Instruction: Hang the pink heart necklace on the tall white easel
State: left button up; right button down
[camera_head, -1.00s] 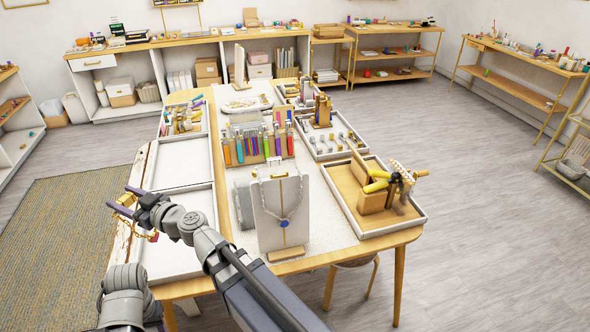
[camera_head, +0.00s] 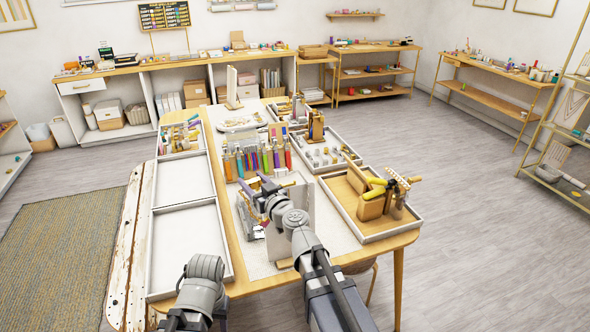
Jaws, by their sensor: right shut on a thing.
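My right gripper (camera_head: 254,187) is shut on the necklace, above the near part of the table in front of the tall white easel (camera_head: 303,212). Little of the necklace shows against the cluttered background, and I cannot make out its pink heart. The gripper and forearm hide much of the easel's board; its right edge and foot show. I cannot tell whether the necklace touches the easel. The necklace with a blue pendant on the easel's front is now mostly hidden. My left gripper is out of view; only a link of that arm shows at the bottom.
Colourful upright tubes (camera_head: 262,157) stand just behind the gripper. A wooden tray (camera_head: 352,226) with yellow-handled tools is at the right. Empty white trays (camera_head: 190,240) lie along the left side. Another white upright panel (camera_head: 232,86) stands at the table's far end.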

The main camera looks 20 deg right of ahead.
jog(key=w+d+m+h, duration=0.2)
jog(key=d+h, duration=0.2)
jog(key=d, duration=0.7)
jog(key=shift+d+r+m+t, duration=0.15)
jog(key=shift+d+m+t, duration=0.15)
jog(key=shift+d+m, duration=0.1)
jog(key=w+f+b, duration=0.2)
jog(key=w, duration=0.1)
jog(key=w+f+b, duration=0.2)
jog(key=f, duration=0.1)
jog(key=shift+w+a+b, duration=0.15)
jog(key=shift+w+b, duration=0.2)
jog(key=shift+w, duration=0.05)
jog(key=shift+w+f+b, duration=0.1)
jog(key=shift+f+b, duration=0.35)
jog(key=shift+f, duration=0.05)
jog(key=shift+c, duration=0.5)
grip_release()
